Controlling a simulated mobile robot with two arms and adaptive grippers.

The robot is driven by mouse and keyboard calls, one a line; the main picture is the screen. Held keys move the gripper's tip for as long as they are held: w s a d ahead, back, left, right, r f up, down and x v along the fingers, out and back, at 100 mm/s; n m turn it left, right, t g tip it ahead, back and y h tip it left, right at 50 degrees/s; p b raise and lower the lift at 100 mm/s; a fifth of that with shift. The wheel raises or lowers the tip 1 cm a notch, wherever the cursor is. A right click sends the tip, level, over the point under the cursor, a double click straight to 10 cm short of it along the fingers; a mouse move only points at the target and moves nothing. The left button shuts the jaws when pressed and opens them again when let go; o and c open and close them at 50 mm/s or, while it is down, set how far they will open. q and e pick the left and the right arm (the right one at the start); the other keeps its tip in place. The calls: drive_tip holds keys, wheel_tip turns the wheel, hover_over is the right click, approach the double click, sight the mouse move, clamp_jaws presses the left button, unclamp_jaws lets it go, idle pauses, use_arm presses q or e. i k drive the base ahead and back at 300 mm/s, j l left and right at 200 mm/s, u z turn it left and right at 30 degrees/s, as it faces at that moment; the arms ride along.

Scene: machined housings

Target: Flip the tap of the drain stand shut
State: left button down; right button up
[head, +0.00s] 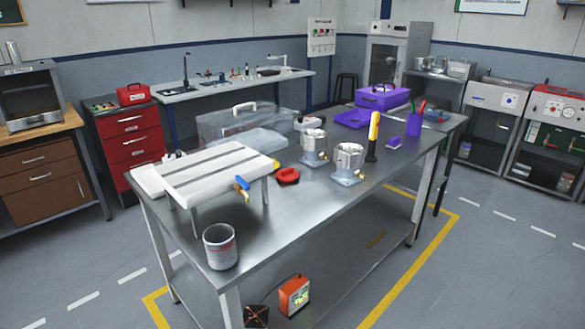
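The drain stand (215,168) is a white grooved tray raised on legs at the left end of the steel table. Its tap (241,184) sticks out below the tray's front edge, with a brass body and a blue lever (246,189). The lever is small here, and I cannot tell whether the tap is open or shut. Neither of my grippers is in view.
Two machined metal housings (314,146) (348,162) stand mid-table near a yellow-and-black tool (373,136). A red-and-black object (287,176) lies right of the stand. A clear case (240,125) and purple boxes (382,97) stand behind. The table's front right is clear.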

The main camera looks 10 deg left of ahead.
sight(241, 182)
drive_tip(key=i+l, duration=0.35)
drive_tip(key=l, duration=0.15)
drive_tip(key=i+l+u, duration=0.1)
drive_tip(key=i+l, duration=0.3)
drive_tip(key=l, duration=0.05)
